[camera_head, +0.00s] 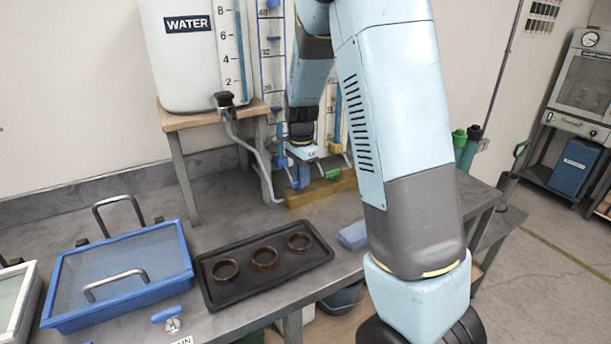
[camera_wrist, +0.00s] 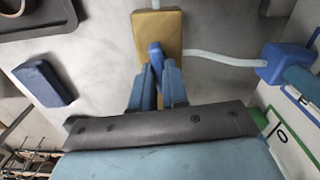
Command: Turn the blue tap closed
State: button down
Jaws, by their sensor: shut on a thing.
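The blue tap's handle (camera_wrist: 155,55) is an upright blue lever in the wrist view. It stands between the two blue-grey fingers of my gripper (camera_wrist: 157,82), which are shut on it. Beyond the handle is a yellow-brown wooden block (camera_wrist: 158,28). In the head view, my gripper (camera_head: 302,172) is at the foot of the measuring columns, above the wooden block (camera_head: 318,192). The fingers and my arm hide most of the tap there, so its turn angle is hard to tell.
A green handle (camera_head: 332,174) sits close to the right of my gripper. A pale tube (camera_head: 262,160) runs down from the WATER tank (camera_head: 185,55) at left. A black tray (camera_head: 262,284) with three rings and a blue basin (camera_head: 70,316) lie in front.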

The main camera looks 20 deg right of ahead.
jog(key=shift+w+a+r, duration=0.15)
jog(key=shift+w+a, duration=0.05)
jog(key=shift+a, duration=0.1)
jog(key=c, duration=1.1)
grip_release()
jog(key=shift+d, duration=0.1)
jog(key=shift+c, duration=0.2)
jog(key=shift+s, duration=0.1)
jog(key=shift+r, duration=0.25)
notch_tip(320, 180, up, 3)
jog(key=shift+f, duration=0.2)
jog(key=s+r, duration=0.9)
jog(key=s, duration=0.5)
jog(key=shift+d+r, duration=0.15)
jog(key=shift+r, duration=0.15)
jog(key=shift+o, duration=0.2)
